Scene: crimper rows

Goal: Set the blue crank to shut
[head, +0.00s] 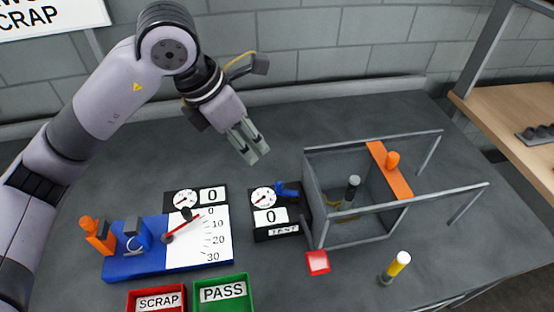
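The blue crank (288,191) is a small blue handle at the upper right of a black panel. The panel (276,235) carries a round dial (262,199), a white counter reading 0 and a label that looks like TEST. Which setting the crank is at cannot be read. My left gripper (257,156) hangs above and behind the panel, up and left of the crank in the picture and apart from it. Its fingers look closed together with nothing between them. My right gripper is out of view.
A grey open box (357,232) with rails and an orange crossbar (390,170) stands just right of the crank. Left is a blue fixture (120,266) with a scale and red pointer.

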